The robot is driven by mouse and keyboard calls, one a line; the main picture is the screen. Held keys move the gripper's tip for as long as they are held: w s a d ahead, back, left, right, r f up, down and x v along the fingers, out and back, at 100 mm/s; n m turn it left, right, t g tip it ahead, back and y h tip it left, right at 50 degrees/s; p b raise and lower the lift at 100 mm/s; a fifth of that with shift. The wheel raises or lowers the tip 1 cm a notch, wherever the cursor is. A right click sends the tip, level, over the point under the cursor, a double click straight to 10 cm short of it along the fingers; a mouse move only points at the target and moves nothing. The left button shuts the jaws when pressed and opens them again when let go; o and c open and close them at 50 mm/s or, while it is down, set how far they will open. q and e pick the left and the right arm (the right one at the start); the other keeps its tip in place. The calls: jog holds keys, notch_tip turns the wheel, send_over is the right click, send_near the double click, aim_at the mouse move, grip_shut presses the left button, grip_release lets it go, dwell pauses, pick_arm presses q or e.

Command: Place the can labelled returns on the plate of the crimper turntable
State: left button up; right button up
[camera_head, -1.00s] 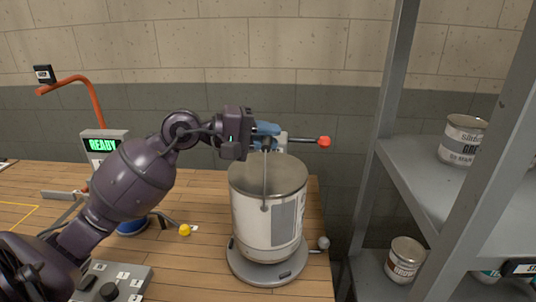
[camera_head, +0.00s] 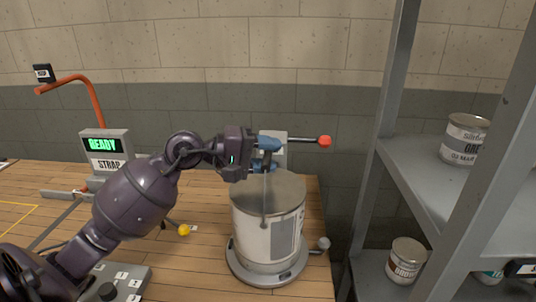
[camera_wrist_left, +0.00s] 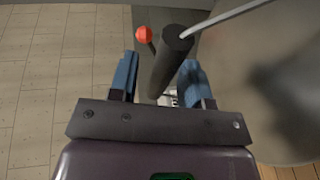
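A large whitish can (camera_head: 252,225) with a grey lid and grey side panel stands upright on the round grey plate of the crimper turntable (camera_head: 240,272). Any writing on its panel is too small to read. Its wire handle stands up, and the dark grip of the handle (camera_wrist_left: 168,62) shows in the left wrist view. My left gripper (camera_head: 274,154) is above the lid. Its blue fingers are apart on either side of the grip, with gaps visible in the wrist view (camera_wrist_left: 160,78). My right gripper is not in view.
A red-tipped lever (camera_head: 324,141) sticks out behind the can. A grey shelf rack (camera_head: 420,170) with smaller cans stands at right. A READY display (camera_head: 103,145), an orange curved arm (camera_head: 95,100) and a control box (camera_head: 125,284) are at left on the wooden bench (camera_head: 190,265).

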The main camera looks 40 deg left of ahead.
pick_arm(q)
jog(key=shift+r, duration=0.15)
jog(key=v, duration=1.2)
jog(key=shift+b, duration=0.45)
